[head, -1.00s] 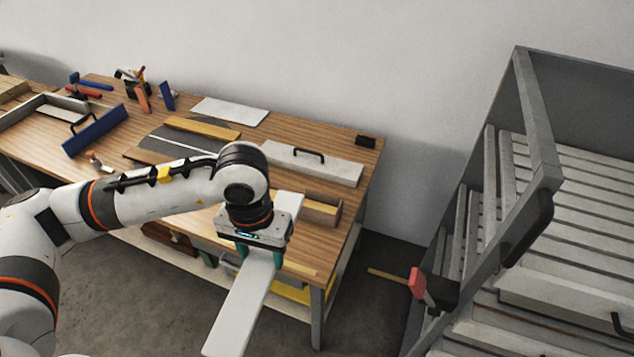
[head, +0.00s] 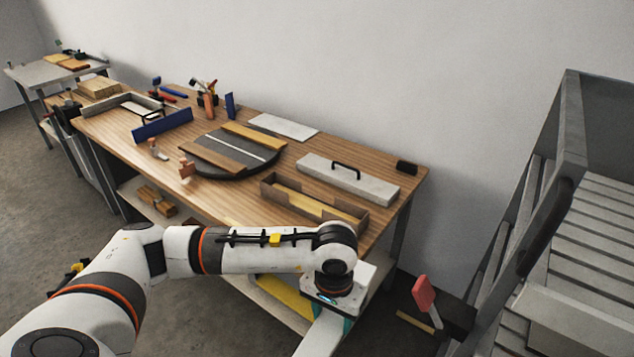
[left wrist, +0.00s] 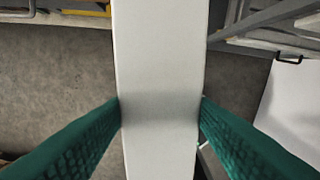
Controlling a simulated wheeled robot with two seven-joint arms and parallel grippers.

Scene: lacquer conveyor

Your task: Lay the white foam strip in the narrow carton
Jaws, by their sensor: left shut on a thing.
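The white foam strip (head: 318,337) is held in my left gripper (head: 328,314), low in the head view, in front of the table's near right end. The strip runs out of the bottom of the picture. In the left wrist view the strip (left wrist: 160,50) passes between the two green fingers, which press on both its sides. A long narrow open carton (head: 272,190) with brown walls lies on the table behind my left forearm, apart from the strip. A pale yellow floor or piece shows inside it. My right gripper is not in view.
A white block with a black handle (head: 375,184) lies behind the carton. A dark round plate (head: 235,173) with several strips is to its left. A grey slatted rack (head: 590,230) stands at the right, near a red-headed tool (head: 424,293).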

